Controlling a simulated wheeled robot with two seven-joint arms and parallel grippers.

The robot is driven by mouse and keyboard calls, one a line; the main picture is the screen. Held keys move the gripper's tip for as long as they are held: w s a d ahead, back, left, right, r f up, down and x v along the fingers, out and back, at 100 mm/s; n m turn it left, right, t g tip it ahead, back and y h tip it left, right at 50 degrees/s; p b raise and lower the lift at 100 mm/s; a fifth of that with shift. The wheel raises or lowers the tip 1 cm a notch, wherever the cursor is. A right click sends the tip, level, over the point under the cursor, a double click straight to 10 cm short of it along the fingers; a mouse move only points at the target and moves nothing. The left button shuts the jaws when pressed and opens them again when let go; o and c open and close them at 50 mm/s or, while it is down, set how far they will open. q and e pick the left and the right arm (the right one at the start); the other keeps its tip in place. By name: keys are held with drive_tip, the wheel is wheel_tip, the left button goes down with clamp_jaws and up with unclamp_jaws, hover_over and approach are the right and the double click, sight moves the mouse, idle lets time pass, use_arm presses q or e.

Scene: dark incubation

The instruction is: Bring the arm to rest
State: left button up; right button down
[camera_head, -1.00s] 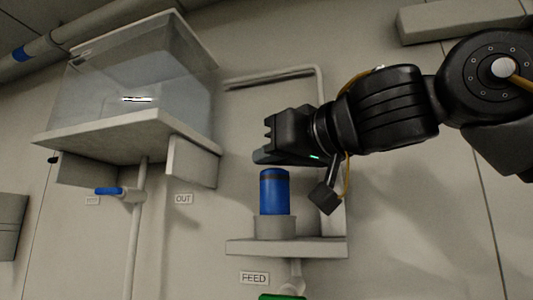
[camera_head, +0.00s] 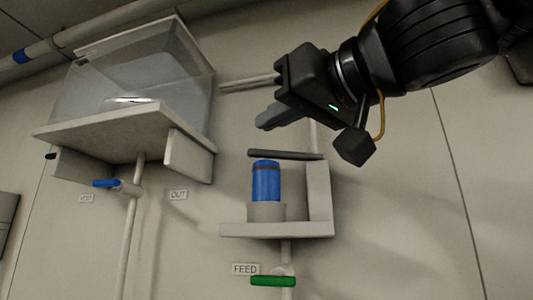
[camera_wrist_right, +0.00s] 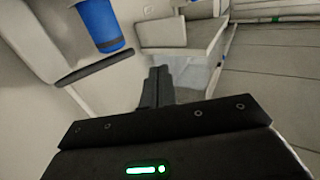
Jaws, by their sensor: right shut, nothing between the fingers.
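My right gripper (camera_head: 266,120) is in the upper middle of the head view, its arm coming in from the upper right. Its fingers are together and empty, above and apart from a blue canister. In the right wrist view the closed fingers (camera_wrist_right: 157,88) point away from the camera with nothing between them. The blue canister (camera_head: 266,182) stands upright in a pale cup (camera_head: 266,211) on a small wall shelf (camera_head: 276,230). A blue cylinder (camera_wrist_right: 100,22), likely the same canister, shows at the wrist view's upper left. My left gripper is not in view.
A dark bar (camera_head: 285,154) lies just above the canister, below my gripper. A clear box (camera_head: 145,75) on a bracket is at left, above a blue-handled valve (camera_head: 106,184). A green handle (camera_head: 272,281) sits beside the FEED label (camera_head: 245,269). The lower right wall is clear.

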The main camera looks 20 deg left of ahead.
use_arm(q)
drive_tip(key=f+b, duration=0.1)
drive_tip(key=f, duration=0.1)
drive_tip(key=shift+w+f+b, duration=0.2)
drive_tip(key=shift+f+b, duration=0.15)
drive_tip(key=shift+b, duration=0.05)
use_arm(e)
drive_tip(key=s+d, duration=0.1)
drive_tip(key=s, duration=0.1)
drive_tip(key=s+d, duration=0.1)
drive_tip(key=shift+s+d+f, duration=0.1)
drive_tip(key=shift+s+d, duration=0.2)
drive_tip(key=shift+s, duration=0.05)
drive_tip(key=shift+w, duration=0.1)
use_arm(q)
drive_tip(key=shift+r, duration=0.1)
